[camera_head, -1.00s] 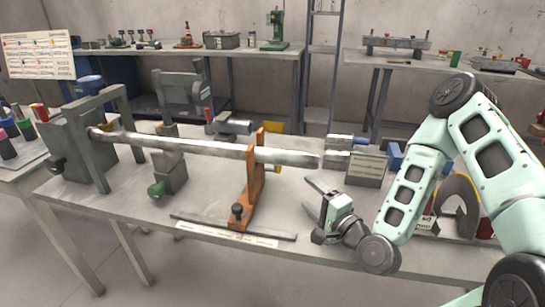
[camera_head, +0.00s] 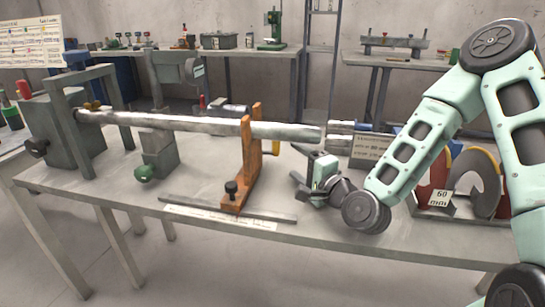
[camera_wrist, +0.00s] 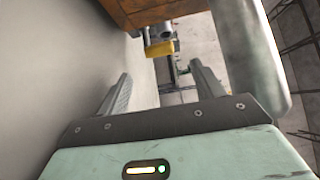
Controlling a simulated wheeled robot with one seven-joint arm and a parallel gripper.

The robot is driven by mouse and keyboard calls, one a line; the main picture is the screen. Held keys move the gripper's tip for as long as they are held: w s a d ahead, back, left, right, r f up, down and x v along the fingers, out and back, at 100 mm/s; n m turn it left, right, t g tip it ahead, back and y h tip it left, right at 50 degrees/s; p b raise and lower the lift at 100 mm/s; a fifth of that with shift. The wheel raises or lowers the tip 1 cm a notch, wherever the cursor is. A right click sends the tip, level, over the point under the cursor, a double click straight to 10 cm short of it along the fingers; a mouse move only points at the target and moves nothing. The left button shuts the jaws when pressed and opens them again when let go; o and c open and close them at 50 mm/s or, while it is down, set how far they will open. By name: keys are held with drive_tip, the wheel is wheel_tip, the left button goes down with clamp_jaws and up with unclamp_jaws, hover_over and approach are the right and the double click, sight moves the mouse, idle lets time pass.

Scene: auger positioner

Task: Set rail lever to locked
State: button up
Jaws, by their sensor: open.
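An orange upright bracket (camera_head: 243,165) stands on a flat rail (camera_head: 175,201) on the bench, beside a long grey shaft (camera_head: 190,124). A black knob (camera_head: 231,187) is at its foot. A yellow handle (camera_head: 275,147) shows just behind the bracket's right side. It may be the rail lever; no readable lock marking shows. In the wrist view the yellow handle (camera_wrist: 159,49) lies beyond the fingertips, below the orange bracket (camera_wrist: 150,10). My gripper (camera_head: 297,163) is open and empty, right of the bracket. In the wrist view my gripper (camera_wrist: 160,72) has clear space between its fingers.
The shaft (camera_wrist: 258,50) runs close along the right in the wrist view. A green-knobbed support (camera_head: 157,155) stands left of the bracket. Coloured curved plates (camera_head: 487,175) and a sign (camera_head: 369,148) stand to the right. The bench front is mostly clear.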

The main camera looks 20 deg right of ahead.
sight(278, 148)
drive_tip(key=shift+a+f+b, duration=0.1)
drive_tip(key=shift+f+b, duration=0.2)
drive_tip(key=shift+b, duration=0.2)
drive_tip(key=x, duration=1.1)
drive_tip(key=shift+w+a+r, duration=0.1)
drive_tip(key=shift+w+r, duration=0.2)
drive_tip(key=shift+w, duration=0.05)
drive_tip(key=c, duration=1.4)
